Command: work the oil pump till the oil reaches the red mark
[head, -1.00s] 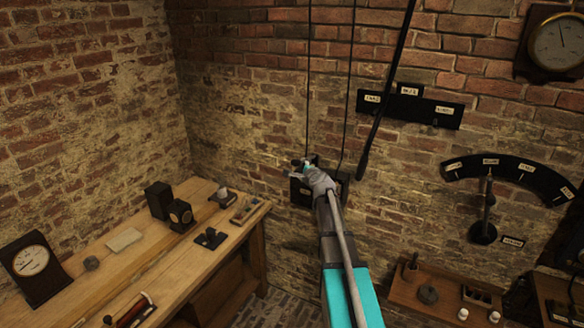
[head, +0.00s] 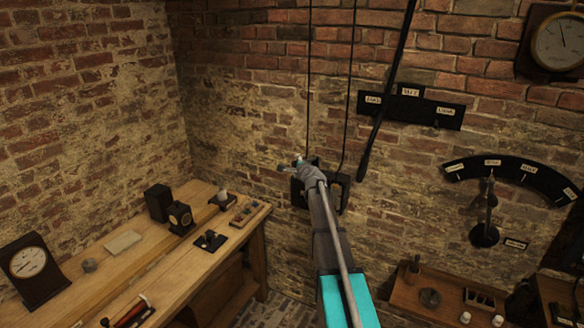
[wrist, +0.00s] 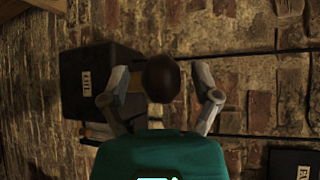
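My gripper (wrist: 164,97) is open in the wrist view, one finger on each side of a dark round knob (wrist: 160,78). A gap shows between the knob and each finger. Behind the left finger is a black box (wrist: 85,75) with a small label, on the brick wall. In the head view my gripper (head: 296,166) is at the wall, in front of dark fittings (head: 343,190) where thin dark lines come down. My gripper partly hides these fittings. I cannot make out which part is the oil pump, and I see no oil level or red mark.
A wooden bench (head: 125,262) with instruments stands at the left. A long dark rod (head: 385,95) hangs right of my gripper. Further right are a labelled black arc (head: 515,174) with a lever (head: 487,215), and a small wooden shelf (head: 410,294).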

